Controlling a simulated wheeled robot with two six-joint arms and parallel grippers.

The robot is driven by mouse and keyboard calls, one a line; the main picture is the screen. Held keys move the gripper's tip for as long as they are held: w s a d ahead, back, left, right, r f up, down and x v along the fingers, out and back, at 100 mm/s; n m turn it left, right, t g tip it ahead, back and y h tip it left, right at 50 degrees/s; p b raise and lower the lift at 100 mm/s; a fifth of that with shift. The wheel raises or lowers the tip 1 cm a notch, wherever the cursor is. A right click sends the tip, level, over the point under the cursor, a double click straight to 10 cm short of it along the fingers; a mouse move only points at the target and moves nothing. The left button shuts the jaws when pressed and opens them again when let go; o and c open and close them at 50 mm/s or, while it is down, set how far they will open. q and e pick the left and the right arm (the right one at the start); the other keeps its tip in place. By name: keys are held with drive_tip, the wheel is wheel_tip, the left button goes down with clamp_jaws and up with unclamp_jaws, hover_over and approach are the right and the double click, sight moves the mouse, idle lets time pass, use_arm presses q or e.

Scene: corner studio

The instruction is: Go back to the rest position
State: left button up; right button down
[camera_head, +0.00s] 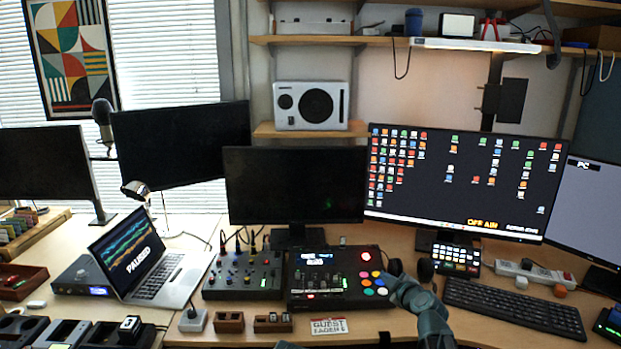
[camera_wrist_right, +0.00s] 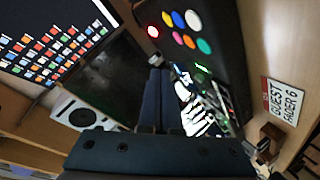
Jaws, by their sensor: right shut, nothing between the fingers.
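My right gripper (camera_head: 386,279) is at the right edge of the black control deck (camera_head: 310,300), beside its coloured round buttons. Its arm comes in from the lower right. In the right wrist view the two dark blue fingers (camera_wrist_right: 158,98) are together with nothing between them. The deck's buttons and lit keys show just past the fingers there. I cannot tell whether the fingertips touch the deck. My left gripper is not in view.
A mixer (camera_head: 243,275) and an open laptop (camera_head: 150,262) stand left of the deck. A label card (camera_head: 329,326) lies in front of it. A keyboard (camera_head: 515,307), a small key pad (camera_head: 456,259) and headphones (camera_head: 425,269) are to the right. Monitors (camera_head: 293,186) line the back.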

drive_tip(key=s+a+f+g, duration=0.1)
drive_tip(key=s+a, duration=0.1)
drive_tip(key=a, duration=0.1)
drive_tip(key=s+a+f+g+y, duration=0.1)
drive_tip(key=s+a+f, duration=0.1)
drive_tip(key=a, duration=0.1)
drive_tip(key=s+a+f+g, duration=0.1)
drive_tip(key=s+a+f, duration=0.1)
drive_tip(key=a, duration=0.1)
drive_tip(key=shift+a+g+y, duration=0.4)
drive_tip(key=s+a+f+m+g, duration=0.2)
drive_tip(key=s+a+f+g, duration=0.4)
drive_tip(key=s, duration=0.4)
drive_tip(key=s+f+m+g+h, duration=0.2)
drive_tip(key=s+m+h, duration=0.1)
drive_tip(key=s, duration=0.6)
drive_tip(key=s+f+m+g+h, duration=0.2)
drive_tip(key=s+m+h, duration=0.1)
drive_tip(key=s, duration=0.6)
wheel_tip(320, 180, up, 16)
drive_tip(key=p, duration=1.5)
drive_tip(key=shift+w+f, duration=0.15)
drive_tip(key=shift+w, duration=0.25)
